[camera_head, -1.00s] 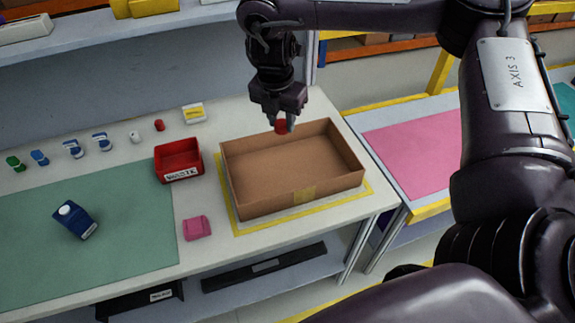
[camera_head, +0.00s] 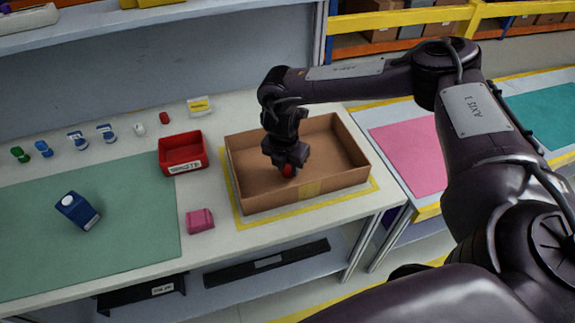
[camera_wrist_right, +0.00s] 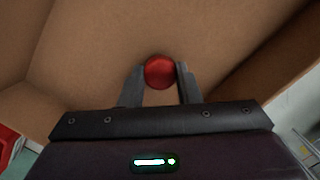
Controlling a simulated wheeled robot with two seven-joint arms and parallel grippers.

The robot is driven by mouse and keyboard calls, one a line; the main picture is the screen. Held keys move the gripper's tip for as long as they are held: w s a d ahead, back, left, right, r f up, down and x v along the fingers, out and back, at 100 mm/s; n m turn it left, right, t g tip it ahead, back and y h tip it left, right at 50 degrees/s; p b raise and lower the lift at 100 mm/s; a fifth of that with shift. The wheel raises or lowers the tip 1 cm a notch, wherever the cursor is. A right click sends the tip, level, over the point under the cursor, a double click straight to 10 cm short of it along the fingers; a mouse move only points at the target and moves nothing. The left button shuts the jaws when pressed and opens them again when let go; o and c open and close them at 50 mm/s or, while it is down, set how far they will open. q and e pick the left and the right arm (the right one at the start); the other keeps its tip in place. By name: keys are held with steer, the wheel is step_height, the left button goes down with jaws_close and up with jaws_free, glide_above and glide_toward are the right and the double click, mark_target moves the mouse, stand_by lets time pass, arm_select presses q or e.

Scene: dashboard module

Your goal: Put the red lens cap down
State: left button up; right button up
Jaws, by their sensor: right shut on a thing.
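The red lens cap (camera_head: 288,171) is between the fingers of my right gripper (camera_head: 287,168), which is shut on it. In the right wrist view the cap (camera_wrist_right: 160,72) shows as a round red disc between the two grey fingertips (camera_wrist_right: 160,85). The gripper points down inside the open cardboard box (camera_head: 345,185), near its front wall. I cannot tell whether the cap touches the box floor. My left gripper is not in view.
A red waste bin (camera_head: 183,155) stands left of the box, with a pink block (camera_head: 199,221) in front of it. A dark blue carton (camera_head: 77,210) sits on the green mat (camera_head: 120,240). Several small items, including a small red one (camera_head: 164,118), line the table's back.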

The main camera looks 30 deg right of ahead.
steer(key=shift+f, duration=0.25)
steer(key=shift+f, duration=0.45)
steer(key=o, duration=0.9)
steer(key=shift+o, duration=0.2)
steer(key=shift+r, duration=0.1)
